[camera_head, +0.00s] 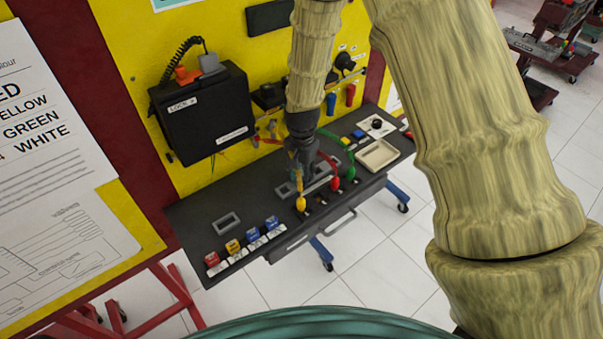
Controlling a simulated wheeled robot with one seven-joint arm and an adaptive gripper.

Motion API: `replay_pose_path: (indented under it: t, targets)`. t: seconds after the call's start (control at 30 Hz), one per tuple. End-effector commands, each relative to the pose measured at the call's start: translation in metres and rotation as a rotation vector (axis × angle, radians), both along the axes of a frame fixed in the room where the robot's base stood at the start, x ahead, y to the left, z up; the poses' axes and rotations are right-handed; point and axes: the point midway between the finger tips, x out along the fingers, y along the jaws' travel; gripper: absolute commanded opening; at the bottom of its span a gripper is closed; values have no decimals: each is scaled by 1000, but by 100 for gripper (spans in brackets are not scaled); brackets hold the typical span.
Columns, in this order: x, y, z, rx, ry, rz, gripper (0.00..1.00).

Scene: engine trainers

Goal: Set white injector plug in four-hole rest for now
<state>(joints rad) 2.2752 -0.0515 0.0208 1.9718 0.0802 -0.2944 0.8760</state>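My gripper (301,184) points down over the middle of the dark bench top. Its fingers are small and dark, and I cannot tell how far apart they are. A yellow plug (301,204) stands near the bench's front edge, just below the fingertips in the picture. A red plug (335,184) and a green plug (351,173) stand to its right, with red and green cables running up from them. I cannot make out a white plug. A grey plate (287,190) lies partly behind my gripper and may be the rest; its holes are not clear.
Red (212,259), yellow (233,247) and blue (253,235) blocks line the bench's left front, near a grey slotted piece (227,223). A beige tray (379,154) is at right. A black box (204,112) hangs on the yellow panel. Bench top (200,210) at left is partly clear.

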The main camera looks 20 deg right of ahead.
Motion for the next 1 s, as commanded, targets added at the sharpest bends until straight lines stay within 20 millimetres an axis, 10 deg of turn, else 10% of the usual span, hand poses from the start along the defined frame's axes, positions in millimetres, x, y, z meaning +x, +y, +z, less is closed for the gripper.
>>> replay_pose_path:
  t: [1.0]
  targets:
    - [0,0,42,-1,-1,0,30]
